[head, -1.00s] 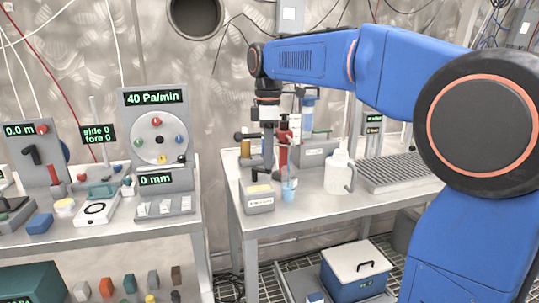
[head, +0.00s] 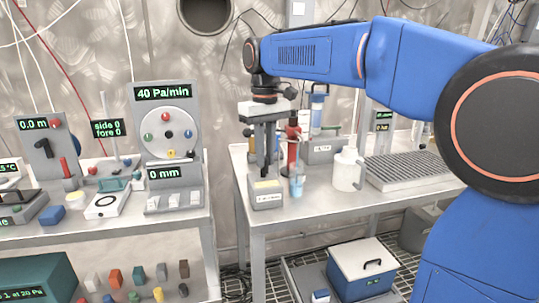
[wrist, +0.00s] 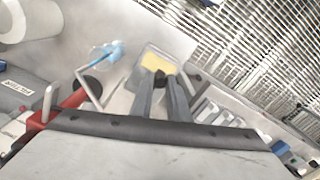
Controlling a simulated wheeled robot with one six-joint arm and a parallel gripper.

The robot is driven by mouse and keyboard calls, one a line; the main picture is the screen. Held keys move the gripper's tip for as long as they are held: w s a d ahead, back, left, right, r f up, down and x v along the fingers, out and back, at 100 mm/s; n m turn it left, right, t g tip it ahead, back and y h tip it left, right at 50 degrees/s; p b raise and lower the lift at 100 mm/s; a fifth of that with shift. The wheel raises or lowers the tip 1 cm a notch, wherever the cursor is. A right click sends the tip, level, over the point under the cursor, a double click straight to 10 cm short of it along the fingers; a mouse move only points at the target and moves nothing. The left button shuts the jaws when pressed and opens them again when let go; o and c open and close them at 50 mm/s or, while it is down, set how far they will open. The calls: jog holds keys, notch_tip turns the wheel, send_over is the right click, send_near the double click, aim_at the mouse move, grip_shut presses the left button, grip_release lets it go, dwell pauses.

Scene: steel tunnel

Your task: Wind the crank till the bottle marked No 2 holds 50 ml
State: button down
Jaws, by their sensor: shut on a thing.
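My gripper (head: 264,172) points down over a small grey box with a yellow top (head: 265,199) on the right-hand table. In the wrist view its fingers (wrist: 160,77) close on a small dark piece (wrist: 161,75) just above the yellow top; whether this is the crank's knob I cannot tell. A clear bottle with blue liquid (head: 297,186) stands right of the box; it also shows in the wrist view (wrist: 106,54). Its level and any No 2 mark are unreadable. A red apparatus (head: 292,150) stands behind it. A bent metal rod (wrist: 89,88) lies left of my fingers.
A white jug (head: 346,170) stands right of the bottle, with a ribbed grey rack (head: 407,170) beyond. The left table (head: 110,230) carries gauges and small instruments across a gap. A blue lidded box (head: 362,271) is low in front.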

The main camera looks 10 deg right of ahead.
jog(key=m, duration=0.2)
jog(key=a+m, duration=0.2)
jog(key=m, duration=0.1)
jog(key=shift+w+m, duration=0.3)
jog(key=shift+w, duration=0.1)
jog(key=m, duration=0.2)
jog(key=w+a+m, duration=0.1)
jog(key=m, duration=0.1)
jog(key=shift+w+a+m, duration=0.1)
jog(key=shift+a+m, duration=0.05)
jog(key=shift+m, duration=0.15)
jog(key=m, duration=0.2)
jog(key=w+m, duration=0.1)
jog(key=shift+w+a, duration=0.1)
jog(key=shift+a, duration=0.15)
jog(key=shift+w+a+m, duration=0.1)
jog(key=shift+w+m, duration=0.2)
jog(key=shift+m, duration=0.6)
jog(key=shift+w+m, duration=0.3)
jog(key=shift+m, duration=0.6)
jog(key=c, duration=1.7)
grip_release()
jog(key=shift+r, duration=0.1)
